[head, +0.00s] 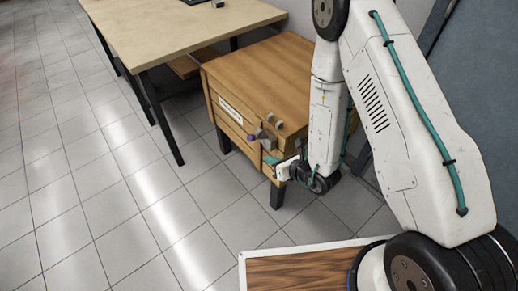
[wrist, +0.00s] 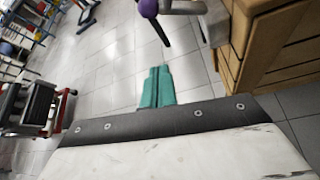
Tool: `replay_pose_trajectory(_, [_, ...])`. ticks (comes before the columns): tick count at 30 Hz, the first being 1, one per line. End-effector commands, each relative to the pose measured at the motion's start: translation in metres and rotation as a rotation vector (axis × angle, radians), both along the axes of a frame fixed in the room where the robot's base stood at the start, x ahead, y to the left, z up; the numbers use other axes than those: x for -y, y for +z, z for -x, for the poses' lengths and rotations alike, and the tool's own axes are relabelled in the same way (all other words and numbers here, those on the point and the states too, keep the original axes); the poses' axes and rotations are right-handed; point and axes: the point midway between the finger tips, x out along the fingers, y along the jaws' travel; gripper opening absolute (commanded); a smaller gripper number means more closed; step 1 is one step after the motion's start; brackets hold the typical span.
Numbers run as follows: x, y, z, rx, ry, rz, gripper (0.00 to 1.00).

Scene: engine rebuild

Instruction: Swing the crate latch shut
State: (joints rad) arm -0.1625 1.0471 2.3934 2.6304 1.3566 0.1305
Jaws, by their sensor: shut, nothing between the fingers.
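The wooden crate (head: 262,70) stands on the floor with a white label on its front. The latch (head: 262,136), a grey piece with a purple knob (head: 251,137), sits near the right end of the crate's front. In the wrist view the purple knob (wrist: 148,8) is at the top edge, on a dark pin beside a grey bar (wrist: 185,7). My gripper (head: 271,160) is just below the latch in the head view. Its teal fingers (wrist: 157,84) are together and empty, apart from the knob. Whether the latch is seated cannot be told.
A light wooden table (head: 170,25) with dark legs stands behind and left of the crate. Tiled floor (head: 100,190) is open at the left. In the wrist view a red-framed stand (wrist: 35,105) is at the left.

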Motion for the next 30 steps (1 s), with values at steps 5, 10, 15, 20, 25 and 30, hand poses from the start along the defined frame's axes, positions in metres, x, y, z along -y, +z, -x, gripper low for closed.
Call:
replay_pose_trajectory(5, [-0.013, -0.009, -0.013, 0.002, 0.003, 0.001, 0.00])
replay_pose_trajectory(10, [-0.034, -0.025, -0.037, 0.002, 0.004, 0.000, 0.00])
replay_pose_trajectory(15, [-0.056, -0.042, -0.061, 0.001, 0.003, 0.000, 0.00])
replay_pose_trajectory(20, [-0.056, -0.024, -0.072, 0.003, 0.000, -0.001, 0.00])
replay_pose_trajectory(25, [-0.055, -0.010, -0.075, 0.002, 0.002, 0.000, 0.00])
replay_pose_trajectory(30, [-0.054, -0.006, -0.076, 0.001, 0.001, 0.000, 0.00])
